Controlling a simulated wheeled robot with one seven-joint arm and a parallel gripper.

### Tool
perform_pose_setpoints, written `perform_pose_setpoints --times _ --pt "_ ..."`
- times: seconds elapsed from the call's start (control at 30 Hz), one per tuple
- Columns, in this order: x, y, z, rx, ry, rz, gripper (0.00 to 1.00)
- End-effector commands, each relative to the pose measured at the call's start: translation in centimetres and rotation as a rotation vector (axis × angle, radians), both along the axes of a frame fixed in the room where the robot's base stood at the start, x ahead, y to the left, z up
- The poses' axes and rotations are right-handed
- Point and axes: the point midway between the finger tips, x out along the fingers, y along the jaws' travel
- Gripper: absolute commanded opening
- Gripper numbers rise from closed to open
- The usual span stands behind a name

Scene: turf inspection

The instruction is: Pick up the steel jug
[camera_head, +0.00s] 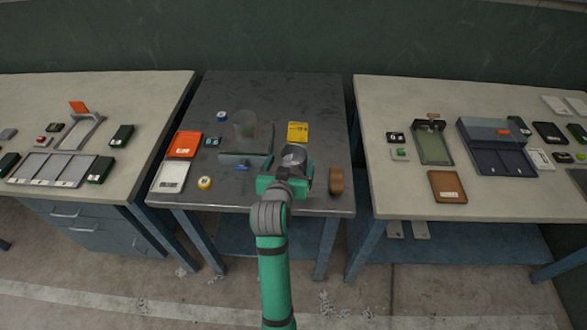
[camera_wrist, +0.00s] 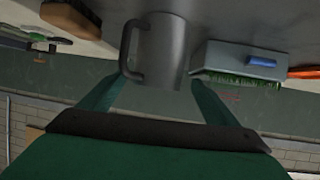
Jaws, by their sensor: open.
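The steel jug (camera_head: 293,156) stands on the dark middle table near its front edge, just beyond my gripper (camera_head: 288,172) in the head view. In the wrist view, which looks upside down, the grey jug (camera_wrist: 167,48) fills the upper middle with its handle (camera_wrist: 131,52) on the left. My gripper (camera_wrist: 158,82) is open, with one finger to each side of the jug's near part in that picture. I cannot tell whether either finger touches it. The jug's lower front is partly hidden by my gripper in the head view.
Left of the jug is a grey block (camera_head: 234,161) with a blue piece on it and a clear container (camera_head: 245,125) behind. A yellow card (camera_head: 298,131) lies behind the jug; a brown object (camera_head: 336,181) stands close right. An orange item (camera_head: 185,144) is farther left.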

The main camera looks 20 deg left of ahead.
Motion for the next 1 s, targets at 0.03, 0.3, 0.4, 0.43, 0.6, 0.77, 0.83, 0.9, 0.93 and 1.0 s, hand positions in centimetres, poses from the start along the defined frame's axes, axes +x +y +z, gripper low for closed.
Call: perform_pose_setpoints --times 0.03,0.3,0.4,0.43,0.6,0.77,0.83,0.9,0.93,1.0 --pt "0.6 0.1 -0.3 0.000 0.001 0.000 0.84" --pt "2.3 0.3 -0.9 0.001 0.000 0.001 0.84" --pt "3.6 0.3 -1.4 0.001 -0.001 0.001 0.84" --pt "4.0 0.3 -1.6 0.001 0.000 0.000 0.84" --pt "5.9 0.6 -2.3 0.001 0.000 0.000 0.84" --pt "6.5 0.7 -2.6 0.001 -0.001 0.001 0.84" --pt "6.5 0.7 -2.6 0.001 -0.001 0.001 0.84" --pt "6.5 0.7 -2.6 0.001 -0.001 0.001 0.84" --pt "6.5 0.7 -2.6 0.001 -0.001 0.001 0.84" --pt "6.5 0.7 -2.6 0.001 -0.001 0.001 0.67"
